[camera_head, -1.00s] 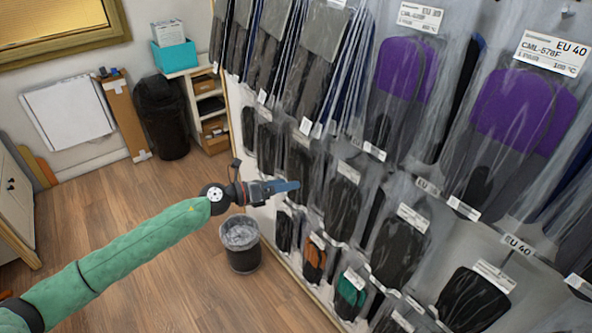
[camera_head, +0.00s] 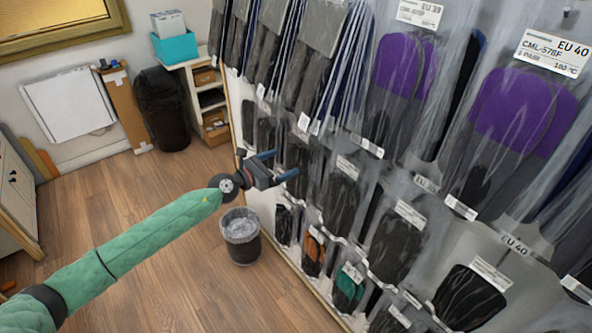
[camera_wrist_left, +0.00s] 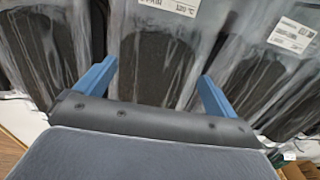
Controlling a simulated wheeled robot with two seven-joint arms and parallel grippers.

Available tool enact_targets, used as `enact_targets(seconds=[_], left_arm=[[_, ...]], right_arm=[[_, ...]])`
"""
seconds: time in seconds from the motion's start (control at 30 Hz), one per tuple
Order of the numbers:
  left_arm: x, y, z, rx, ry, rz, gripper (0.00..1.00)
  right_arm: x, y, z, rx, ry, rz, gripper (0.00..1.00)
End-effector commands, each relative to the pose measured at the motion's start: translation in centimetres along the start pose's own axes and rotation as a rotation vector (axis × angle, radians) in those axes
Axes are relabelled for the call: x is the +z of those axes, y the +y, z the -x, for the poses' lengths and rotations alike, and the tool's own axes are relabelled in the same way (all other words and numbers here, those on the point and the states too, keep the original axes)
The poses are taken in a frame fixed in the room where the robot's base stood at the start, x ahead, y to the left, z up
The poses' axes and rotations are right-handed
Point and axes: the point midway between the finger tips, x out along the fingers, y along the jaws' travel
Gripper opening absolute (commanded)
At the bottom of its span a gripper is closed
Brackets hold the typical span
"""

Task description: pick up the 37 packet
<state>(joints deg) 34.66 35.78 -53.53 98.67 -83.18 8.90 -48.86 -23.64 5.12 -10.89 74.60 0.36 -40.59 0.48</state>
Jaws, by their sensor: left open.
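My left gripper (camera_head: 281,164) is open and empty, in front of the middle row of hanging clear packets. In the left wrist view its two blue fingers (camera_wrist_left: 158,72) point at a packet with a dark insole (camera_wrist_left: 160,65), which shows between them. That packet's white label (camera_wrist_left: 172,5) is cut off at the top and too blurred to read. A neighbouring packet (camera_wrist_left: 262,82) hangs to its right with its own label. I cannot make out the number 37 on any label, so I cannot tell which packet is the 37. My right gripper is not in view.
The rack holds several rows of packets, including large purple-and-grey ones (camera_head: 512,105) labelled EU 40 at upper right. A lined waste bin (camera_head: 241,240) stands on the floor below my left gripper. Wooden floor left of the rack is open.

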Motion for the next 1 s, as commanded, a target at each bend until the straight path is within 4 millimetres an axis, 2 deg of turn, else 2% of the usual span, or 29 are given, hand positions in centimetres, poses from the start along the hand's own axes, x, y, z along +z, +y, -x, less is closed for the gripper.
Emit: enact_targets(seconds=[0.3,0.67,0.77,1.0], left_arm=[[0.1,0.2,-3.7,-0.001,-0.001,0.003,0.95],[-0.1,0.2,-4.4,-0.001,0.0,0.002,0.95],[-0.1,0.2,-4.4,-0.001,0.0,0.002,0.79],[-0.1,0.2,-4.3,-0.001,0.0,0.002,0.33]], right_arm=[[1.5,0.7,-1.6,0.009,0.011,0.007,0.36],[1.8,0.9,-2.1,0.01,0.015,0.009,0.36],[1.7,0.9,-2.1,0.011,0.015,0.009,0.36],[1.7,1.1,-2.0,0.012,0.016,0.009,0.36]])
